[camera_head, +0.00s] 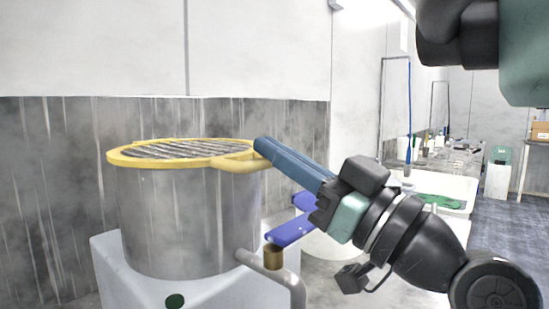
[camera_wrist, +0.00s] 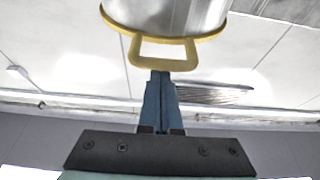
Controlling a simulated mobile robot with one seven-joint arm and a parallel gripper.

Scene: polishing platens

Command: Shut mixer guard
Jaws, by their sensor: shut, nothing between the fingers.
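The mixer is a grey metal drum (camera_head: 185,220) standing on a white base. Its guard (camera_head: 190,150), a yellow ring with a dark wire grille, lies flat across the drum's top. A yellow handle loop (camera_head: 238,163) sticks out from the guard's rim on the right. My gripper (camera_head: 262,147) is shut with its blue fingertips at the handle's outer end, holding nothing. In the wrist view the guard handle (camera_wrist: 163,66) is just beyond the shut fingertips (camera_wrist: 160,74); whether they touch it, I cannot tell.
Blue flat pieces (camera_head: 293,231) lie behind my fingers. A grey streaked wall panel (camera_head: 50,190) is behind the drum. A bench with a basin (camera_head: 440,190) stands further right.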

